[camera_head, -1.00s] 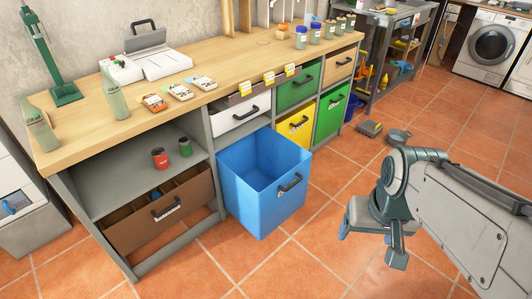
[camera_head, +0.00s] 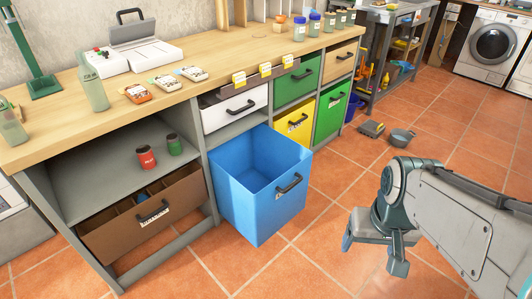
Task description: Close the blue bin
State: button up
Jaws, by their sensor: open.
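The blue bin (camera_head: 262,210) is pulled out of the lower middle of the workbench. Its open top shows an empty inside, and a dark handle (camera_head: 289,184) is on its front face. My gripper (camera_head: 372,256) is to the right of the bin and in front of it, over the tiled floor, pointing down and to the left. Its fingers are apart with nothing between them. A clear gap lies between my gripper and the bin.
The wooden worktop (camera_head: 150,115) carries bottles, small devices and jars. A brown drawer (camera_head: 145,215) left of the bin is partly out. White (camera_head: 235,107), green and yellow (camera_head: 296,120) bins sit in the bench. The front floor is clear.

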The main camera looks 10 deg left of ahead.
aim_at(260, 177)
jog(key=u, duration=0.65)
jog(key=i, duration=1.3)
jog(key=z, duration=0.7)
